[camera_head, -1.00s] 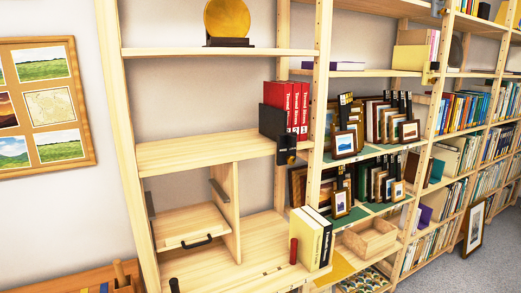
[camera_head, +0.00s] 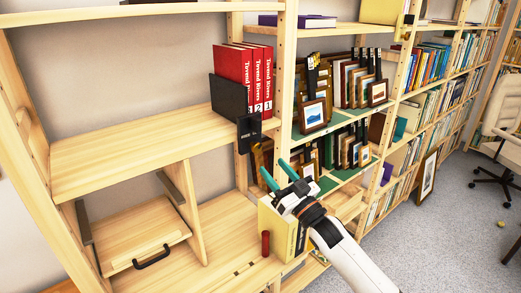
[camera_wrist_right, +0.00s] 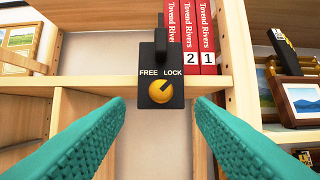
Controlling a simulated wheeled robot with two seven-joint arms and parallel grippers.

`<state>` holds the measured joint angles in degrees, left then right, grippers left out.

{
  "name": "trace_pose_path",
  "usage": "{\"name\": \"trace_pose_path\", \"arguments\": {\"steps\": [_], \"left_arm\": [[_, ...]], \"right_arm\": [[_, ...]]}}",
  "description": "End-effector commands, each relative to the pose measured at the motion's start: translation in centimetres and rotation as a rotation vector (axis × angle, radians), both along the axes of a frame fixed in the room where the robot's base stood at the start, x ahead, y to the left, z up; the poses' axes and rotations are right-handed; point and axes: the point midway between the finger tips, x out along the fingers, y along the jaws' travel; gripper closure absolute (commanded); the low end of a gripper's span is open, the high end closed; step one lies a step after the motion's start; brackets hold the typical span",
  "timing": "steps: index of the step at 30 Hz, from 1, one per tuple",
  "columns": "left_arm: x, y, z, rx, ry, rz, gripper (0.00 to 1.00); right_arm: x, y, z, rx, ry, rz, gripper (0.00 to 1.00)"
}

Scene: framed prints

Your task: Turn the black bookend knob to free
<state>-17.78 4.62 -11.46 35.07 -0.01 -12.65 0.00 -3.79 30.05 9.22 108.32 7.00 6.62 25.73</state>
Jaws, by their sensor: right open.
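The black bookend (camera_head: 230,97) stands on the upper shelf against several red books (camera_head: 258,72). Its black plate (camera_head: 248,132) hangs over the shelf's front edge. In the right wrist view the plate carries a round yellow knob (camera_wrist_right: 161,91), with FREE printed at upper left and LOCK at upper right. The knob's dark pointer mark slants up right, toward LOCK. My right gripper (camera_head: 278,173) is open and empty, in front of and below the plate. Its teal fingers also show in the right wrist view (camera_wrist_right: 160,110), spread to either side below the knob, apart from it. My left gripper is out of view.
Framed pictures (camera_head: 313,114) stand on the shelves right of the bookend. Cream and black books and a red cylinder (camera_head: 265,244) are on the shelf below, close to my right arm. A wooden drawer front with a black handle (camera_head: 153,258) is at lower left.

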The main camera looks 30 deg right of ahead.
Motion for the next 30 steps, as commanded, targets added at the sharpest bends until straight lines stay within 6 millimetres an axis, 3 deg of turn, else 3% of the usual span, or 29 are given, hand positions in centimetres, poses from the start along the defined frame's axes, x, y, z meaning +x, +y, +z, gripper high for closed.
{"name": "trace_pose_path", "arguments": {"steps": [3, 9, 22, 30], "left_arm": [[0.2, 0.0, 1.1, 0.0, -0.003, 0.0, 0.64], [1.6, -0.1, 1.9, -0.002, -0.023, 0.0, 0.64], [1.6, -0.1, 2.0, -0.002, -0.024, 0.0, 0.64], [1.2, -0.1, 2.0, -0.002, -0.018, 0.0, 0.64]], "right_arm": [[2.3, 0.1, 1.4, 0.001, -0.003, -0.001, 0.5], [4.9, 0.4, 2.2, 0.0, -0.001, -0.001, 0.5], [5.8, 0.5, 2.4, 0.0, 0.001, 0.0, 0.5], [5.8, 0.5, 2.4, 0.0, 0.001, 0.0, 0.93]]}}
